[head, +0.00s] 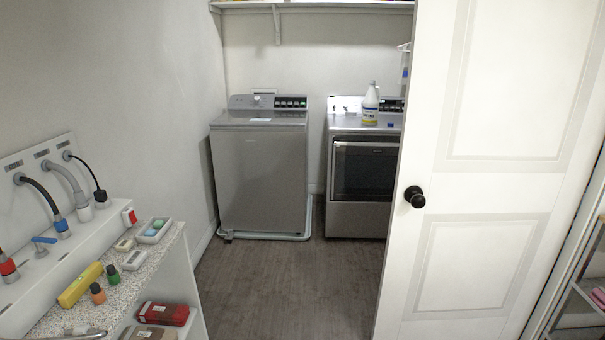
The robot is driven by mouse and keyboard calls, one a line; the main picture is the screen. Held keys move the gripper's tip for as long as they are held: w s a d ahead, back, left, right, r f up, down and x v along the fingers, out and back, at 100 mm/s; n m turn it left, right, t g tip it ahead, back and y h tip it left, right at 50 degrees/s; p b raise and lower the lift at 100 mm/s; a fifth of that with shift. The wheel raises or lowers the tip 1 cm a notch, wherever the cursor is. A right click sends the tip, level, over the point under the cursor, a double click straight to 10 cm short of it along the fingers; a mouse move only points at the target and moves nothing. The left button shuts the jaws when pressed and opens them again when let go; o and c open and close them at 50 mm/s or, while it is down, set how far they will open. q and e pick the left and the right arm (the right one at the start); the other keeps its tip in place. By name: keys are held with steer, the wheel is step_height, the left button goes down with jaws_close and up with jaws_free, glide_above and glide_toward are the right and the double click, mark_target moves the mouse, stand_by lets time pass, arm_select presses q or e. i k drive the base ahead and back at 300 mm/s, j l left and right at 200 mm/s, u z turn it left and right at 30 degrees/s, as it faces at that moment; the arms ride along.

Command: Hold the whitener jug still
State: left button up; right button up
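The whitener jug (370,104) is a white bottle with a yellow and blue label. It stands upright on top of the right-hand machine (362,125), which has a dark window in its front. Nothing is touching the jug. Neither of my grippers shows in the head view, so I cannot see whether they are open or shut. A small blue item (391,124) lies on the machine top to the right of the jug.
A grey top-load washer (261,175) stands left of that machine. A white door (490,180) with a black knob (415,197) partly covers the right machine. A speckled counter (60,318) with small items is at left. The wooden floor (290,290) between is clear.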

mark_target(371, 108)
steer(key=i, duration=1.65)
steer(key=i+z, duration=0.25)
steer(key=i, duration=0.25)
steer(key=i+j+z, duration=0.25)
steer(key=i, duration=0.2)
steer(key=i+j+z, duration=0.25)
steer(key=i+z, duration=0.15)
steer(key=i+j+z, duration=0.35)
steer(key=i+j+u, duration=0.2)
steer(key=i, duration=0.3)
steer(key=i+j+u, duration=0.1)
steer(key=i+u, duration=0.15)
steer(key=i, duration=0.25)
steer(key=i+l+u, duration=0.2)
steer(key=l, duration=0.15)
steer(key=i+l+u, duration=0.1)
steer(key=l+u, duration=0.15)
steer(key=l, duration=0.15)
steer(key=i+l+u, duration=0.2)
steer(key=l, duration=0.2)
steer(key=l+u, duration=0.2)
steer(key=l, duration=0.5)
steer(key=k+l+u, duration=0.15)
steer(key=i+l, duration=0.05)
steer(key=l, duration=0.05)
